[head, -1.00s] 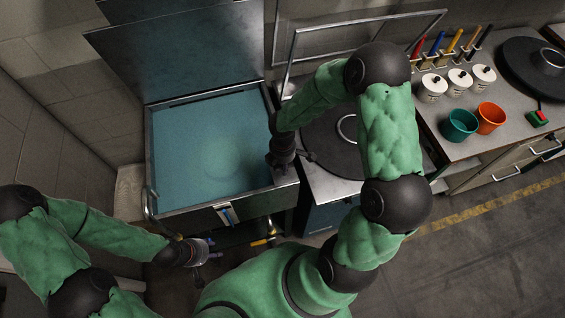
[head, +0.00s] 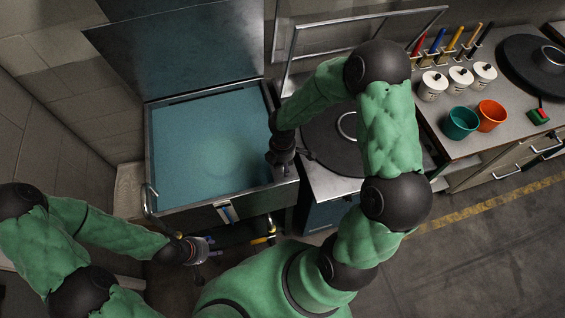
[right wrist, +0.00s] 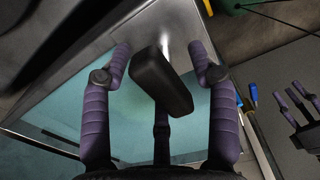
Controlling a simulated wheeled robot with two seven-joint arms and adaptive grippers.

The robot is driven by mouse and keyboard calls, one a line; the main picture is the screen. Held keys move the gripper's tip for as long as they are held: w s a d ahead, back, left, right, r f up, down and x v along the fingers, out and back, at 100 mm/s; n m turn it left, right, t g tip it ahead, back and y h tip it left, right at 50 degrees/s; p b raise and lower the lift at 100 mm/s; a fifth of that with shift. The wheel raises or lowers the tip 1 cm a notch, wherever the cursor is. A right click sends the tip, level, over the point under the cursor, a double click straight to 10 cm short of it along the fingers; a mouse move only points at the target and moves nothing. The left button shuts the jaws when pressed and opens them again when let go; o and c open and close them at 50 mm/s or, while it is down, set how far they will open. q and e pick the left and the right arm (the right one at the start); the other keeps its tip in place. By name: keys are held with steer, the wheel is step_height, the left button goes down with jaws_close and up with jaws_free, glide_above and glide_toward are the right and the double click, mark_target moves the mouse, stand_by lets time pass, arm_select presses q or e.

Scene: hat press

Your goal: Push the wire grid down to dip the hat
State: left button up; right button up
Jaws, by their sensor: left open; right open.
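The open metal vat (head: 205,217) holds blue-green liquid. A faint pale round patch (head: 215,158) shows under its surface; I cannot tell whether it is the hat. I cannot make out the wire grid. My right gripper (head: 282,160) is at the vat's right edge, pointing down. In the right wrist view its purple fingers (right wrist: 158,62) are spread on both sides of a black block-shaped handle (right wrist: 163,82) on a metal bar, not closed on it. My left gripper (head: 205,248) is open and empty, low in front of the vat; it also shows in the right wrist view (right wrist: 298,105).
A raised lid (head: 185,50) stands behind the vat. To the right are a round black plate (head: 335,140) with a metal frame, and a counter with white canisters (head: 459,80), a teal cup (head: 460,124) and an orange cup (head: 491,115). A wall is close on the left.

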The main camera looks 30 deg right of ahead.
step_height(320, 180, up, 12)
steer(key=shift+f, duration=0.15)
stand_by(0.3)
arm_select(q)
steer(key=shift+s, duration=0.1)
stand_by(0.4)
